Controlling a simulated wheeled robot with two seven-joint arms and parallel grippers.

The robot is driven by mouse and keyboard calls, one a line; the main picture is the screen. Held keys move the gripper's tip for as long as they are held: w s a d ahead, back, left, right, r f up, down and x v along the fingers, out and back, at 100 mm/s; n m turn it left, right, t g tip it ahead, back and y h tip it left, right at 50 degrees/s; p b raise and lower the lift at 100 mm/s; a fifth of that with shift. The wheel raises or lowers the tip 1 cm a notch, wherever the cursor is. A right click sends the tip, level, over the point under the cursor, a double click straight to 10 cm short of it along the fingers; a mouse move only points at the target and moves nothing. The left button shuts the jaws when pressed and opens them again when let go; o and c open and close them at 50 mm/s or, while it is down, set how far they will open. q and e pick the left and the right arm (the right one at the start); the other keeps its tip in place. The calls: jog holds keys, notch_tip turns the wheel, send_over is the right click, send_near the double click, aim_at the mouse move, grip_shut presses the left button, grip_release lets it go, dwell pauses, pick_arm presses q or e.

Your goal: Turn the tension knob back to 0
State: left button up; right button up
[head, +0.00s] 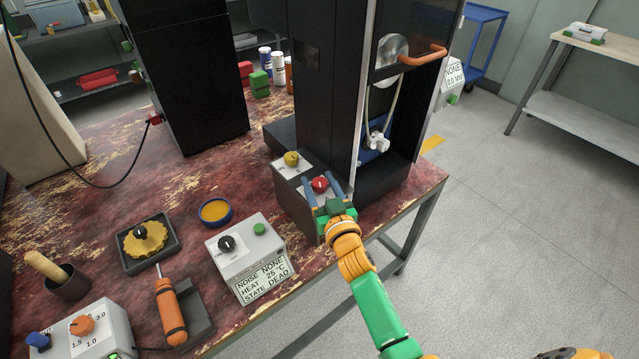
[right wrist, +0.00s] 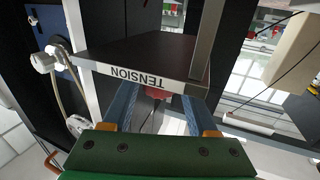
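The red knob (head: 320,184) sits on a small dark control box (head: 292,205) at the foot of the tall black machine. In the right wrist view a white label reading TENSION (right wrist: 140,78), upside down, lies just beside the partly hidden red knob (right wrist: 156,92). My right gripper (head: 323,184) is open, its blue fingers on either side of the red knob with apparent gaps; contact cannot be told. The knob's pointer and scale are too small or hidden to read. My left gripper is not in view.
A yellow knob (head: 291,158) sits behind the red one on the same box. A white box (head: 243,250) with a black dial and a NOISE/HEAT/STATE display stands to the left. The tall machine (head: 325,90) rises close behind. The floor at right is clear.

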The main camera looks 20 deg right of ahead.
grip_shut()
jog(key=n+y+p, duration=0.1)
jog(key=y+p, duration=0.1)
jog(key=shift+d+r+n+p, duration=0.15)
jog(key=shift+r+n+p, duration=0.15)
jog(key=shift+n, duration=0.1)
jog(key=shift+f+n+g+y, duration=0.15)
jog(key=shift+n+g+y, duration=0.25)
jog(key=shift+y, duration=0.6)
jog(key=shift+f+n+y, duration=0.15)
jog(key=shift+n+y, duration=0.45)
jog(key=shift+y, duration=0.1)
jog(key=shift+f+n+g+y+b, duration=0.1)
jog(key=shift+n+g+y+b, duration=0.25)
jog(key=shift+y, duration=0.45)
jog(key=shift+n+g+y, duration=0.25)
jog(key=shift+n+y, duration=0.1)
jog(key=shift+y, duration=0.05)
jog(key=shift+o, duration=1.9)
grip_release()
